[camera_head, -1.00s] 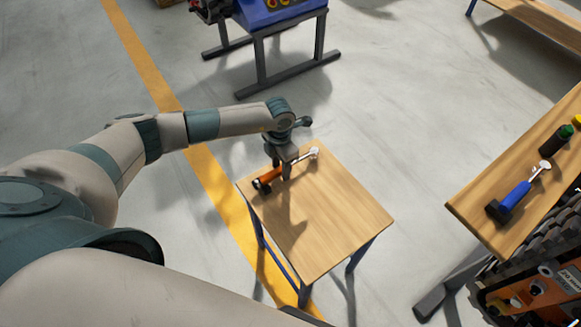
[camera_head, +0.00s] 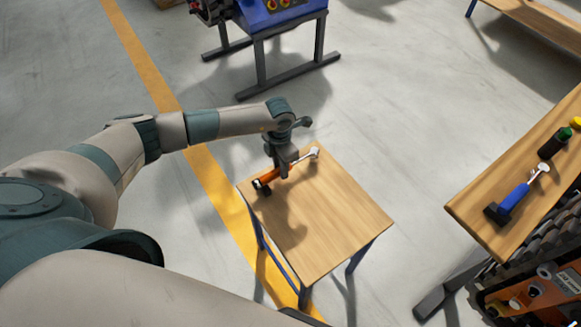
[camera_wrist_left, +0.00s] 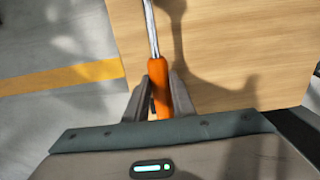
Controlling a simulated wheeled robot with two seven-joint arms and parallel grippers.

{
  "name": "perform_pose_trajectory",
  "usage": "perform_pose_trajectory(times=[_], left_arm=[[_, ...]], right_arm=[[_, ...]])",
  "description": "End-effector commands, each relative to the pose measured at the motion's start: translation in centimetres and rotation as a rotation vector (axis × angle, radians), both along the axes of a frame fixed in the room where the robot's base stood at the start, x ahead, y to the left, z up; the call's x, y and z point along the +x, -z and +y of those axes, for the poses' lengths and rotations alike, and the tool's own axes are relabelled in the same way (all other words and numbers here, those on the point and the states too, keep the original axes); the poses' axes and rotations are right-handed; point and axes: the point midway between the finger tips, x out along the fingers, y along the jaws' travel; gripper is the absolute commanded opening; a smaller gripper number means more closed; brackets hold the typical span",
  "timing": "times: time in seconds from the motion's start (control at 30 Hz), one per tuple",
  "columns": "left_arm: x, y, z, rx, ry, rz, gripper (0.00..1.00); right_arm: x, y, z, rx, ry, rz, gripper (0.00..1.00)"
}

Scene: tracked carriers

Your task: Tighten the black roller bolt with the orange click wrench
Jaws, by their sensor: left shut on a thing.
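The orange click wrench (camera_head: 268,178) is at the far left edge of the small wooden table, its silver head (camera_head: 314,152) pointing to the upper right. My left gripper (camera_head: 284,172) is over the table and shut on the wrench's handle. In the left wrist view the orange handle (camera_wrist_left: 159,78) runs between the two fingers (camera_wrist_left: 160,100), with the metal shaft pointing away. I cannot tell whether the wrench still touches the table. The black roller bolt cannot be made out. My right gripper is not in view.
The small wooden table (camera_head: 325,220) is otherwise clear. At the right, a long bench (camera_head: 478,207) holds a blue-handled wrench (camera_head: 514,196) and a dark bottle with a green cap (camera_head: 556,143). Tracked machinery (camera_head: 535,288) stands below it. A blue machine on a stand (camera_head: 262,14) is at the back.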

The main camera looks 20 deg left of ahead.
Motion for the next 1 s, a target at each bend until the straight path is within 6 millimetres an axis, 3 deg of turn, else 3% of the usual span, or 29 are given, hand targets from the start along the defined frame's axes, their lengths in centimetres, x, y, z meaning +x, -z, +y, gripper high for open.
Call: perform_pose_trajectory(times=[0.7,1.0], left_arm=[[0.1,-5.0,0.0,-0.001,0.0,-0.001,0.0],[0.1,-6.1,0.0,-0.001,0.0,-0.002,0.0]], right_arm=[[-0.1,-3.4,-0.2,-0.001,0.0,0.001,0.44],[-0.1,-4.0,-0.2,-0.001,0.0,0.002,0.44]])
